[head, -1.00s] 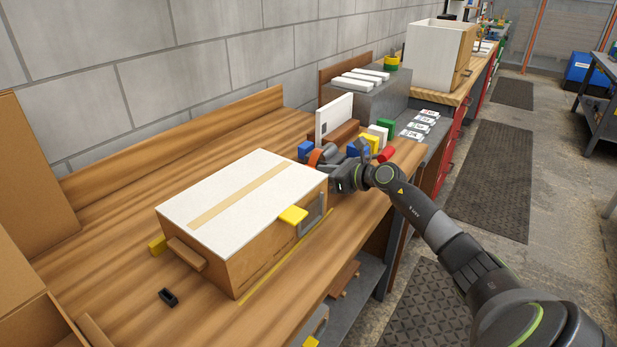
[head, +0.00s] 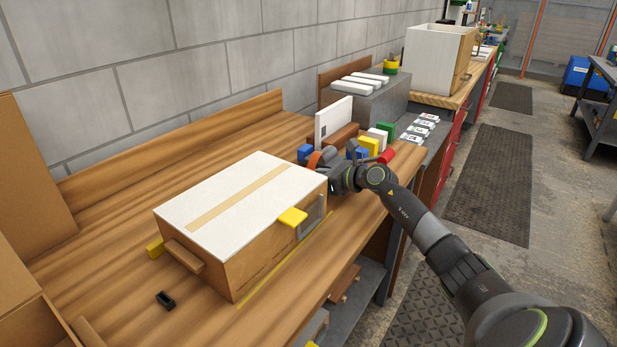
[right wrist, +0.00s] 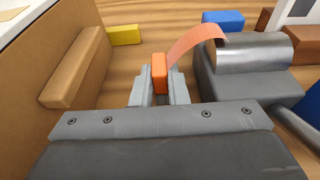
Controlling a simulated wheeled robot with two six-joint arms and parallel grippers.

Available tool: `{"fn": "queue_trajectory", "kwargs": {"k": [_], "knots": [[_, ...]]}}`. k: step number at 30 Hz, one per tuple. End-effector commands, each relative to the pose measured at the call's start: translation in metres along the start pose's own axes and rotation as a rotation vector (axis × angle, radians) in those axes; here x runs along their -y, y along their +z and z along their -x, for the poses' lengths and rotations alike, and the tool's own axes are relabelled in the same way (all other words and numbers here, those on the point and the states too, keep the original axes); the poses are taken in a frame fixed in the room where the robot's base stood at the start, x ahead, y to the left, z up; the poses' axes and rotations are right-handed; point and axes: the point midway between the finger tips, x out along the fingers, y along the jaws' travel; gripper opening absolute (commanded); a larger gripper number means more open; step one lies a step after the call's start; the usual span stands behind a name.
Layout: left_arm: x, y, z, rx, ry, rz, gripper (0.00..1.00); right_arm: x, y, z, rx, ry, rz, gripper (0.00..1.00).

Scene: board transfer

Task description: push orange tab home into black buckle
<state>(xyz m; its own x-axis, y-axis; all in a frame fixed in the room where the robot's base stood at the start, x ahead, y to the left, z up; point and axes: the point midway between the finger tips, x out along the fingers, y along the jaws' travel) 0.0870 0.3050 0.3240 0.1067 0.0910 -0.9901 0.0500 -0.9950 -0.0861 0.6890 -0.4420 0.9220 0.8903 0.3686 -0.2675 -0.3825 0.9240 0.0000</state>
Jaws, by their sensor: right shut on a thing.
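The orange tab (right wrist: 159,72) stands between the two fingers of my right gripper (right wrist: 159,88), which is shut on it. An orange strap (right wrist: 196,42) runs from beside the tab to a metal roller on a grey block (right wrist: 245,85). In the head view, orange (head: 315,159) shows at my right gripper (head: 326,170), just behind the white-topped box. A small black open piece, which looks like the buckle (head: 166,300), lies on the bench at the front left, well apart from the tab. My left gripper is not in view.
The white-topped wooden box (head: 235,200) stands between the gripper and the black piece, with a yellow block (head: 293,216) at its edge. Coloured blocks (head: 370,146) and a white upright panel (head: 333,119) crowd the area behind. Bench around the black piece is clear.

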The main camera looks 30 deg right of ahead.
Motion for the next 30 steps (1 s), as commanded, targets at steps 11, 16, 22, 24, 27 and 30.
{"fn": "queue_trajectory", "kwargs": {"k": [11,16,22,24,27,30], "knots": [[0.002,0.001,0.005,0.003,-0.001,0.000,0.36,0.000,0.006,0.002,0.001,0.000,0.001,0.00],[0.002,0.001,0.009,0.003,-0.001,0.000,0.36,0.000,0.013,0.003,0.003,-0.001,0.002,0.00],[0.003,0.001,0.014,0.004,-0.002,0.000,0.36,0.001,0.018,0.005,0.003,-0.001,0.002,0.00],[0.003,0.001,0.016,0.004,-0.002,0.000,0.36,0.000,0.020,0.005,0.002,-0.001,0.001,0.00],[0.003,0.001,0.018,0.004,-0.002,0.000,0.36,0.000,0.022,0.006,0.001,-0.001,0.001,0.00],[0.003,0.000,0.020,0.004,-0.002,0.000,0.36,0.000,0.025,0.007,0.001,-0.001,0.001,0.00]]}}
